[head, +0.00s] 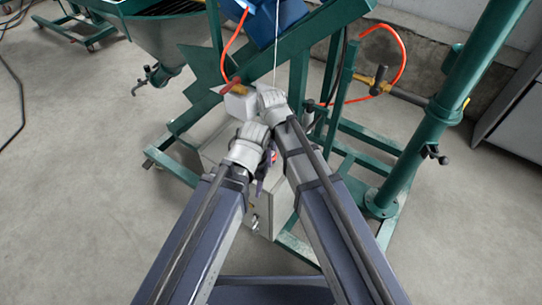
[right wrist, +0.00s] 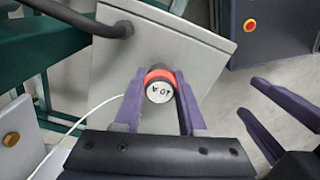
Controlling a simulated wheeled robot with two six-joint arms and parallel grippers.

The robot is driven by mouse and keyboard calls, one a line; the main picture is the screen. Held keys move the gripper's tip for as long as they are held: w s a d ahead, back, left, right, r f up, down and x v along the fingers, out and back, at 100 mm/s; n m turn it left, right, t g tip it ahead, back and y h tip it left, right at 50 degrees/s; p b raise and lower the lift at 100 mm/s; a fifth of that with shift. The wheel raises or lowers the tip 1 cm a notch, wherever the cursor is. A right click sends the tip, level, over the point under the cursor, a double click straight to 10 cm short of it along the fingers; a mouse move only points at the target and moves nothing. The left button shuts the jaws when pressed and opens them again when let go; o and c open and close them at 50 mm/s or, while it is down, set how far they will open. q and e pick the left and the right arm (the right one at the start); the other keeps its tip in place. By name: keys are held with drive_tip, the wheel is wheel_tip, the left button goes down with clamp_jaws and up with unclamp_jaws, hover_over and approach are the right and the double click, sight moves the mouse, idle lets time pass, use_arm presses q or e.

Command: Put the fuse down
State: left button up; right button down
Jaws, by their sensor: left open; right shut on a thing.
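The fuse (right wrist: 159,93) is a short cylinder with a red-orange ring and a white end marked "10 A". My right gripper (right wrist: 160,78) is shut on it in the right wrist view, with a purple finger on each side and the marked end facing the camera. My left gripper (right wrist: 248,97) is open and empty at the right of that view, its fingers apart and away from the fuse. In the head view the wrists and forearms cover most of both grippers. A small red part of the fuse (head: 274,157) shows between the arms.
A grey metal box (right wrist: 212,62) lies behind the fuse, with a black cable at its top left. Green frame beams (head: 335,30) and a thick green post (head: 440,110) surround the arms.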

use_arm(q)
wheel_tip(320, 180, up, 22)
drive_tip(key=p, duration=2.1)
drive_tip(key=shift+p, duration=0.35)
use_arm(e)
wheel_tip(320, 180, up, 22)
use_arm(q)
drive_tip(key=shift+f, duration=0.2)
use_arm(e)
drive_tip(key=shift+f, duration=0.15)
